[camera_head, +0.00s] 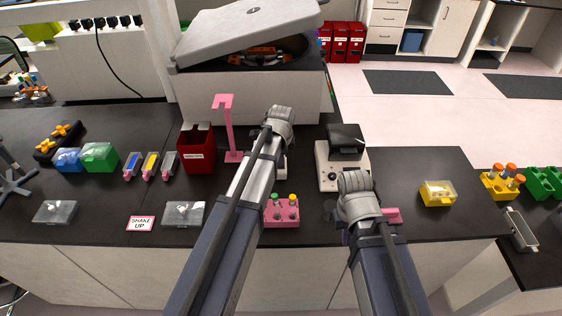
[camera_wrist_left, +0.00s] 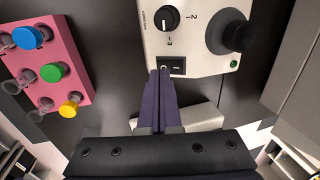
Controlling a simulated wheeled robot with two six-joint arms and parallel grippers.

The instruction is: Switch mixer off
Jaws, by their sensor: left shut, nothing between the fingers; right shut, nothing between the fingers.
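In the left wrist view the mixer (camera_wrist_left: 205,52) is a white box with a black dial (camera_wrist_left: 166,18), a large round black part and a black rocker switch (camera_wrist_left: 172,66). My left gripper (camera_wrist_left: 161,73) is shut and empty. Its fingertips are at the switch's left end in the picture; I cannot tell whether they touch it or which way the switch is set. In the head view a small white piece (camera_head: 284,166), perhaps the mixer, shows beside my left arm, which hides the rest.
A pink rack (camera_head: 282,219) with capped tubes stands close by; it also shows in the left wrist view (camera_wrist_left: 66,50). A white device with a black top (camera_head: 346,143) stands to the right. A pink stand (camera_head: 228,125) and red bin (camera_head: 196,155) are left.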

